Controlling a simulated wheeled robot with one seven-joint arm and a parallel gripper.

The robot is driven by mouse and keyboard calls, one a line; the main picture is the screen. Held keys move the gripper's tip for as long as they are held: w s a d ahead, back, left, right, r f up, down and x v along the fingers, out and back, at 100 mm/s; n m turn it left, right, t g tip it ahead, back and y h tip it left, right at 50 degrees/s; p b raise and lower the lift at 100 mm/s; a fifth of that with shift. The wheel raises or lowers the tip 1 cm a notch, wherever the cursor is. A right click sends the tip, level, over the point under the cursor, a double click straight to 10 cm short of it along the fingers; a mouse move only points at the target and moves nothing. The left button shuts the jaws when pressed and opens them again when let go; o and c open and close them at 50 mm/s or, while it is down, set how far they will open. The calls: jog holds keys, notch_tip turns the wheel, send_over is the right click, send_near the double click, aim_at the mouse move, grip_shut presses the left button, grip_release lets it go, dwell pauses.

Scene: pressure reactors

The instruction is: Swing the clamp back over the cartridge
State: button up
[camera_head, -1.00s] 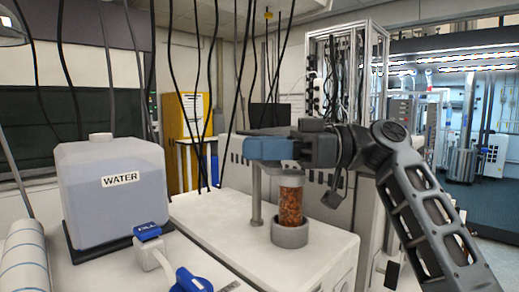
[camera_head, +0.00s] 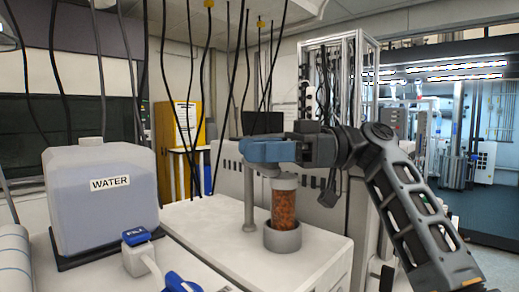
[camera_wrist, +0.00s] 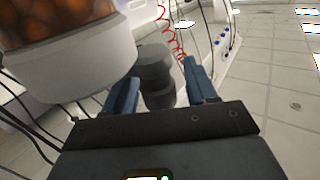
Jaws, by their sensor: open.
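The cartridge (camera_head: 284,210) is a clear upright cylinder with reddish-brown filling and a pale cap. It stands in a grey ring holder (camera_head: 283,238) on the white bench. A thin grey post (camera_head: 249,203) rises to its left. The clamp at the post's top is mostly hidden behind my gripper (camera_head: 252,151), whose blue fingers are level above the post and beside the cartridge's top. In the wrist view my gripper (camera_wrist: 160,72) is open, with a dark grey cylindrical part (camera_wrist: 155,75) between or just beyond its fingers. The cartridge's pale cap (camera_wrist: 75,75) shows close at the left.
A water container (camera_head: 100,198) stands on a black tray at the left. A blue-topped white fitting (camera_head: 137,252) and a blue part lie at the front. Black cables hang behind. The white bench (camera_head: 200,225) left of the post is clear.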

jog(key=b+v, duration=0.2)
jog(key=v, duration=0.5)
jog(key=shift+d, duration=0.4)
jog(key=shift+w, duration=0.15)
